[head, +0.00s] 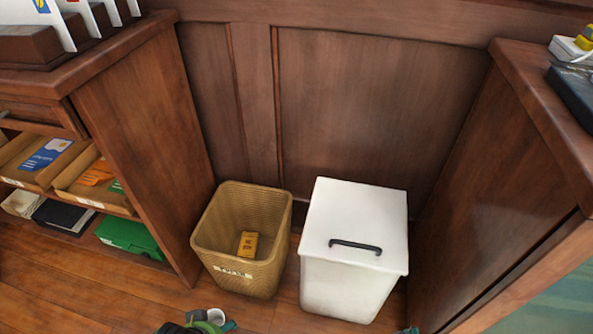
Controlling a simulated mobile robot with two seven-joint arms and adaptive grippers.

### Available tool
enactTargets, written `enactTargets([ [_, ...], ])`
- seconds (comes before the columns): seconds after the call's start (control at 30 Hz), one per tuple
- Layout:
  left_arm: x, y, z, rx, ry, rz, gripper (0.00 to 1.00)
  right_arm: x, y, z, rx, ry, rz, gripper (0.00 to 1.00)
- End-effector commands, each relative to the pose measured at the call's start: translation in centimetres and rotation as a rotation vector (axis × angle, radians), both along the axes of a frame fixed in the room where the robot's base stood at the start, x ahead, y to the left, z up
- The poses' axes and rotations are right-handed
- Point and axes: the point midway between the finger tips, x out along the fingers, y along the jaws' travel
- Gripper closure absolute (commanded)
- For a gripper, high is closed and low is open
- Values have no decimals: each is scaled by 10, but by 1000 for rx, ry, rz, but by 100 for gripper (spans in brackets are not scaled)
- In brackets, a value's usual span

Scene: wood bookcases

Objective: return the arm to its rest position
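Neither gripper's fingers show in the head view. Small grey, green and white parts, which look like pieces of my arm (205,321), show at the bottom edge left of centre. A tiny teal bit shows at the bottom edge further right. I cannot tell whether either gripper is open or holds anything.
A woven tan basket (212,236) holds a small yellow block (248,244). Beside it stands a white bin (350,285) with its lid shut. Wooden cabinets flank them, a left one (140,130) with shelves of boxes and a right one (500,180). Wooden floor (60,300) is clear in front.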

Motion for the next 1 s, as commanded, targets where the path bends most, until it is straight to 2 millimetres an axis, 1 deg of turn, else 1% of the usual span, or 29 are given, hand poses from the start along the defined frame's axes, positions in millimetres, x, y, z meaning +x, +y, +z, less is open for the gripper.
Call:
enactTargets([
  [0.03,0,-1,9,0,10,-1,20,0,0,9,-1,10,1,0],
  [0.17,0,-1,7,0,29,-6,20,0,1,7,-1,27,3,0],
  [0.27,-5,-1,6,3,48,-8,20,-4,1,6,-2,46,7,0],
  [0.37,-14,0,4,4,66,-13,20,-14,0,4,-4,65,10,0],
  [0.47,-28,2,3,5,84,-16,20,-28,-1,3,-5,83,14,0],
  [0.57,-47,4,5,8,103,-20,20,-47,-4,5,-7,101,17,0],
  [0.67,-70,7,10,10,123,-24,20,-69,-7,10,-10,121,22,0],
  [0.77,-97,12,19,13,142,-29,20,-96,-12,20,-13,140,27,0],
  [0.9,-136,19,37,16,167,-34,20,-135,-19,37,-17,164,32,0],
  [1.0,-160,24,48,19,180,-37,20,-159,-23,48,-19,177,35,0],
])
